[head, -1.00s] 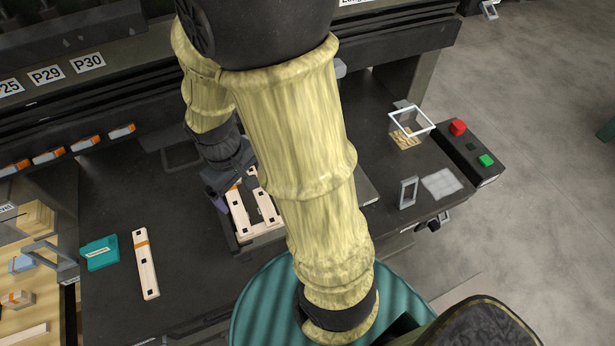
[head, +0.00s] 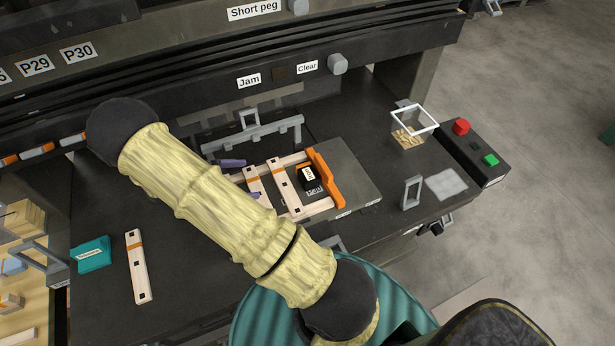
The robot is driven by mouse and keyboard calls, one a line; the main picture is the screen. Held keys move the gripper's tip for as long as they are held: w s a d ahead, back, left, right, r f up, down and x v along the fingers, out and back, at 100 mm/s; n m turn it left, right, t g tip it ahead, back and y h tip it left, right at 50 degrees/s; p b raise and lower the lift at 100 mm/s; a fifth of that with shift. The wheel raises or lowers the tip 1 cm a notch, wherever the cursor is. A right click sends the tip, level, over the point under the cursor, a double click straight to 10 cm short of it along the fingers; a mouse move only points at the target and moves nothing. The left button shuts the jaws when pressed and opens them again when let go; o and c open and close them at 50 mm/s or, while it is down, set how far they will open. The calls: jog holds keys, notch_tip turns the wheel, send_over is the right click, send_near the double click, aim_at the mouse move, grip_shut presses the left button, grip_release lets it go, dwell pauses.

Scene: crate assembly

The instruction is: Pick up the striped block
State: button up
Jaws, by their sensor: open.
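My gripper (head: 242,180) is mostly hidden behind my arm. Two purple parts, which look like its fingers, show apart over the left side of the crate frame, so it is open. A pale slat (head: 256,179) with an orange stripe and black squares lies between or below them; contact cannot be told. A second slat (head: 283,184) with the same marks lies beside it on the crate frame (head: 318,208). A loose striped slat (head: 138,275) lies on the table at left.
An orange bar (head: 326,178) and a black labelled block (head: 309,178) sit at the frame's right. A grey handled clamp (head: 262,133) stands behind. A teal box (head: 91,253), a white-rimmed bin (head: 408,135) and a button box (head: 474,150) flank the work area.

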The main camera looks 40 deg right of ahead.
jog(key=shift+d, duration=0.1)
jog(key=p, duration=0.2)
send_near(304, 173)
jog(key=x, duration=0.3)
jog(key=shift+w+f, duration=0.25)
jog(key=shift+s+d+p, duration=0.1)
jog(key=shift+d+p, duration=0.2)
jog(key=shift+p, duration=0.1)
jog(key=x, duration=0.1)
jog(key=p+x, duration=0.1)
jog(key=x, duration=0.1)
jog(key=shift+s+d+r, duration=0.15)
jog(key=shift+s+d, duration=0.05)
jog(key=shift+d, duration=0.15)
jog(key=shift+d+f, duration=0.3)
jog(key=shift+d, duration=0.15)
jog(key=shift+s, duration=0.1)
jog(key=shift+c, duration=0.2)
